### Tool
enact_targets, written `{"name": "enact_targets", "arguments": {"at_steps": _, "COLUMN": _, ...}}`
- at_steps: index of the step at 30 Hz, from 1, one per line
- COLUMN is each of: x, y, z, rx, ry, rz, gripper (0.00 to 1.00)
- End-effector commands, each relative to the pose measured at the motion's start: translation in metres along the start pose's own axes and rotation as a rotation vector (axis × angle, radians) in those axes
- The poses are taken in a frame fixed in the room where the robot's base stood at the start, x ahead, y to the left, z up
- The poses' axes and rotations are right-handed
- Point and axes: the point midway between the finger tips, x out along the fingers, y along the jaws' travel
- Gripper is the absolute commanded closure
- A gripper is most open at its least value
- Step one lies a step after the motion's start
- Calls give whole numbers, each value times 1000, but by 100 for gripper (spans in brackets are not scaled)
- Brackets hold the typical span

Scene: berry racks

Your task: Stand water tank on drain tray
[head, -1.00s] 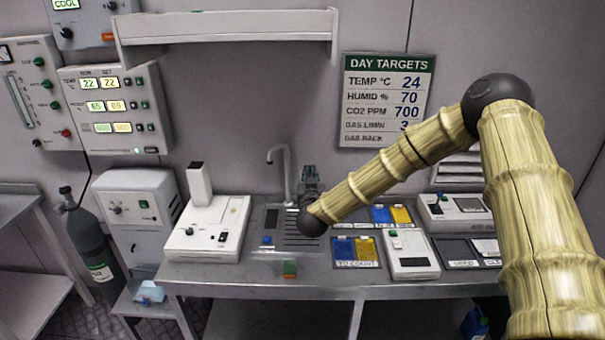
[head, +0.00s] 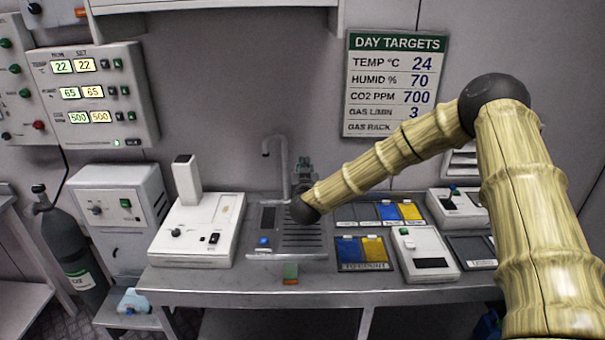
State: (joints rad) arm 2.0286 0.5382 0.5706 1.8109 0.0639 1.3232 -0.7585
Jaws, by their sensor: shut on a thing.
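The drain tray (head: 312,247) is a grey slotted metal plate set in the bench, below a curved tap (head: 283,160). My gripper (head: 304,165) is at the back of the tray, just right of the tap, mostly hidden behind my dark wrist joint. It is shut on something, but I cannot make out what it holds. I cannot identify the water tank for certain. A pale blue container (head: 137,301) sits on the low shelf at left.
A white instrument with a column (head: 195,230) stands left of the tray. Blue and yellow card trays (head: 362,252) and a white device (head: 424,254) stand to the right. A small green and orange block (head: 290,273) is at the bench's front edge. A gas cylinder (head: 72,250) stands at left.

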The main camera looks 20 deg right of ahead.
Motion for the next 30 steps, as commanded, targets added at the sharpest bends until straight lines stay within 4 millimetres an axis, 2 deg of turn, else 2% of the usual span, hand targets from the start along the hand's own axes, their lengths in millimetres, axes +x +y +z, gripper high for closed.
{"name": "enact_targets", "arguments": {"at_steps": 11, "x": 0, "y": 0, "z": 10, "rx": 1, "ry": 3, "rz": 0, "gripper": 100}}
{"name": "enact_targets", "arguments": {"at_steps": 30, "x": 1, "y": -2, "z": 60, "rx": 2, "ry": 2, "rz": -1, "gripper": 100}}
